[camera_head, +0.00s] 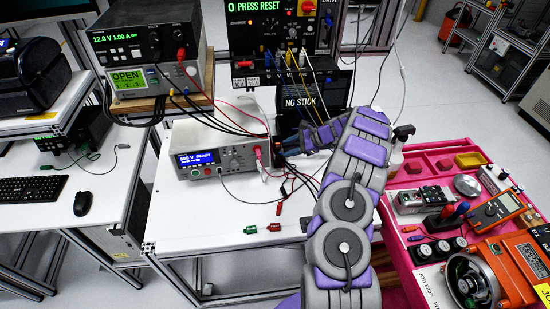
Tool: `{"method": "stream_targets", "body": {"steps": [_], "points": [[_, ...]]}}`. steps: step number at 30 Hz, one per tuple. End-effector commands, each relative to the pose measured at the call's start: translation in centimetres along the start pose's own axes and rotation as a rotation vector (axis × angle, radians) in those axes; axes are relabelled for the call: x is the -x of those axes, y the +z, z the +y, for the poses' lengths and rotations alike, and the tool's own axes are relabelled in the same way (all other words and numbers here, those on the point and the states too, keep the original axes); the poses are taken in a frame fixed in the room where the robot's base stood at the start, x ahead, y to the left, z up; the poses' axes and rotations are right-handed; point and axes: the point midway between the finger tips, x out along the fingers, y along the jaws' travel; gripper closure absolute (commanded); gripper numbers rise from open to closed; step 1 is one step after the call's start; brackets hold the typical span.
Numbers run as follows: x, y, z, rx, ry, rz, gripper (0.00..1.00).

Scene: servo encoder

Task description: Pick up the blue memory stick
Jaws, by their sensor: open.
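My purple and grey arm comes up from the bottom of the view and bends left over the white table (220,228). My gripper (288,145) is at its far end, small and dark, above the back right of the table. It is open, in front of a black box (335,92) whose display reads "NO STICK". I cannot make out the blue memory stick; it may be hidden behind the arm or gripper, or too small to tell.
A white meter (222,150) with several cables stands left of my gripper. Black cables hang close below it. A stack of instruments (150,45) is behind left. A pink tray (400,170) crowded with tools is at the right. The table's front left is clear.

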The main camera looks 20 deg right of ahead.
Motion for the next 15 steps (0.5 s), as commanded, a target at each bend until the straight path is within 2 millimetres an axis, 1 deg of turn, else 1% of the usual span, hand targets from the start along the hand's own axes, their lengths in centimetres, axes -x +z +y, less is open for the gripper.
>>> {"method": "stream_targets", "body": {"steps": [1, 4, 6, 10, 15], "points": [[-0.2, -0.4, 0.0, -0.002, -0.002, -0.001, 0.58], [-1.0, -0.8, 0.2, -0.005, -0.001, -0.005, 0.58], [-2.0, -0.9, 0.4, -0.006, -0.001, -0.005, 0.58], [-4.2, -0.4, 0.7, -0.005, 0.001, -0.002, 0.58], [-5.4, 0.2, 0.8, -0.001, 0.002, 0.007, 0.58]]}}
